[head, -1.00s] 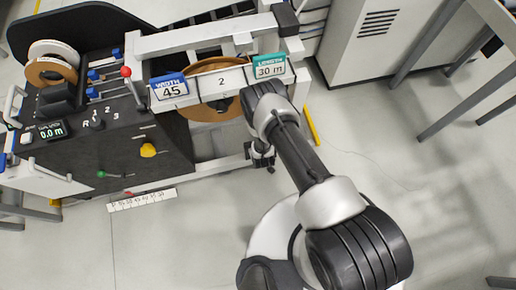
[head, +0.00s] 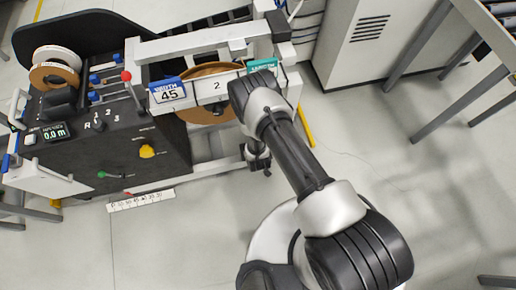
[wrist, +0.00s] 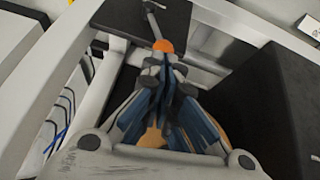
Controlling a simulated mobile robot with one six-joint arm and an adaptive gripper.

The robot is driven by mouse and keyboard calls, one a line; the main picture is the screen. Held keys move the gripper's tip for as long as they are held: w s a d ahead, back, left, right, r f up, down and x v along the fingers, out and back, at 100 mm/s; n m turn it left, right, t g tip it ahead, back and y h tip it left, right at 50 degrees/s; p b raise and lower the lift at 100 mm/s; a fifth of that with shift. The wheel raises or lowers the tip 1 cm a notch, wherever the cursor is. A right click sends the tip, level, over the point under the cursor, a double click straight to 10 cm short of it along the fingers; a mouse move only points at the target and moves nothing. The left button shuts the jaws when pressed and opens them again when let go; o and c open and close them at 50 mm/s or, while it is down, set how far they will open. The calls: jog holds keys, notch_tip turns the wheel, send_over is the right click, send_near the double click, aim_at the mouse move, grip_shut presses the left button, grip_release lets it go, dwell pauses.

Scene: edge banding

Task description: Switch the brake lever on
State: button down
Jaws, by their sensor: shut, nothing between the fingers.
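In the wrist view, my gripper (wrist: 164,66) has its blue-grey fingers drawn together, with nothing between them. An orange ball knob (wrist: 163,46) on a thin metal rod lies just beyond the fingertips. I cannot tell whether they touch it, or whether it is the brake lever. In the head view, a lever with a red ball (head: 126,76) stands upright on the edge banding machine's dark panel (head: 120,140). A green-knobbed lever (head: 102,174) and a yellow knob (head: 148,151) are on its front. The fingertips are not clear in the head view, below my arm.
The machine's white frame (head: 190,42) and a tape roll (head: 205,110) are beside my arm. A width sign (head: 167,92) and a length sign (head: 262,66), partly covered by my arm, are on the frame. A grey cabinet (head: 350,45) stands behind. The floor at right is clear.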

jog(key=s+r, duration=0.1)
jog(key=s+a+r+p, duration=0.1)
jog(key=r, duration=0.1)
jog(key=shift+s, duration=0.25)
dwell(0.4)
